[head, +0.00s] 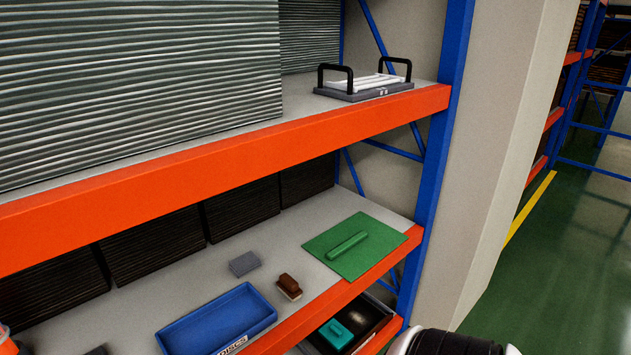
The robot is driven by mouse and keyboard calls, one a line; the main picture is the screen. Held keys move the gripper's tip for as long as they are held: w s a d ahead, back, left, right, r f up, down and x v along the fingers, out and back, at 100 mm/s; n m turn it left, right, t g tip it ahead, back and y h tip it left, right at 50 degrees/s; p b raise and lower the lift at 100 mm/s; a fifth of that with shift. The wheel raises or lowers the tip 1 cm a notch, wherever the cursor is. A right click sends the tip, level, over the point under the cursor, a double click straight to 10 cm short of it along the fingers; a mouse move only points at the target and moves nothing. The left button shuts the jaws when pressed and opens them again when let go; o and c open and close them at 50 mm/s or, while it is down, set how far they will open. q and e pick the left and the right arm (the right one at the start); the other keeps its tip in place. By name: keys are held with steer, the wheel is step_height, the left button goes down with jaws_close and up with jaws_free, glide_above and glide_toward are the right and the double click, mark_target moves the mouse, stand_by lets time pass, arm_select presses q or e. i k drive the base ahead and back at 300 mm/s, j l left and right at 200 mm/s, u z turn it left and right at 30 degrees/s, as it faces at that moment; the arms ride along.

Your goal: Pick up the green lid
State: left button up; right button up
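The green lid (378,248) is a flat square plate with a raised bar handle on top. It lies flat on the grey lower shelf (330,212), at its right end near the orange front beam and the blue upright. Nothing touches or covers it. A white and black rounded part at the bottom edge, right of centre, seems to be a piece of my arm. Neither of my grippers shows in the head view.
Left of the lid stand a brown block-like brush (289,286), a grey block (244,263) and a blue tray (217,318) marked DISCS. The orange upper beam (230,163) runs above. A teal object (335,334) sits in a dark bin below. A handled grey tray (364,86) is on the upper shelf.

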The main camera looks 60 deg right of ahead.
mark_target(353, 246)
steer(key=z, duration=2.15)
steer(key=i+l+u, duration=0.1)
steer(key=i+l, duration=0.2)
